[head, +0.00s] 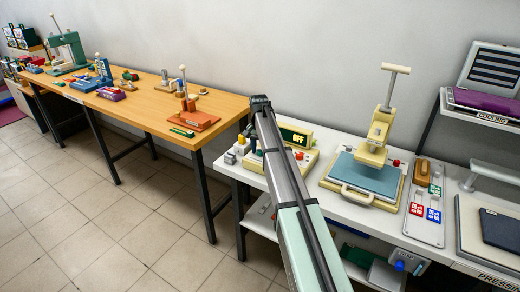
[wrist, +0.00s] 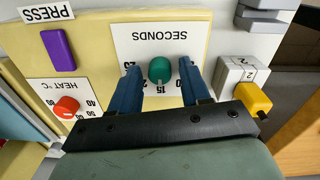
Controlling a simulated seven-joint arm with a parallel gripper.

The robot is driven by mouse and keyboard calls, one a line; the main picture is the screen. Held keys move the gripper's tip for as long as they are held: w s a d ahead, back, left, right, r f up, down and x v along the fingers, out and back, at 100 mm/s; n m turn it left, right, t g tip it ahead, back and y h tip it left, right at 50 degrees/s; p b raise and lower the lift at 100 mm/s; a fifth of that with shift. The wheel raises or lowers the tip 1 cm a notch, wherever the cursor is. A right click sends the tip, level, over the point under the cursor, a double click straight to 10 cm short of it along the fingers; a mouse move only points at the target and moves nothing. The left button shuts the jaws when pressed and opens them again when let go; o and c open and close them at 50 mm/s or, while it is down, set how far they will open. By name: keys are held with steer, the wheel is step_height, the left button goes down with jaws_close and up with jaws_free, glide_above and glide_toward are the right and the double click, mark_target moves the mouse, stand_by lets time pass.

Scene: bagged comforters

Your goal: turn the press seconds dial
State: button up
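The press seconds dial is a round green knob (wrist: 160,70) on a white plate marked SECONDS, upside down in the wrist view. Numbers ring the knob; 15 shows just below it, and others are partly covered. My gripper (wrist: 160,78) is open, its two blue fingers on either side of the knob with a small gap on each side. Nothing is held.
On the same panel are a red HEAT dial (wrist: 66,107) and a purple control (wrist: 57,48). A numbered grey block with a yellow part (wrist: 254,98) stands close beside one finger. The heat press (head: 367,170) stands right of the control box on the white table.

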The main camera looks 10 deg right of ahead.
mark_target(259, 151)
steer(key=shift+o, duration=0.4)
steer(key=shift+r, duration=0.1)
step_height(259, 151, up, 14)
steer(key=shift+a+f, duration=0.15)
steer(key=shift+f, duration=0.05)
steer(key=shift+w, duration=0.1)
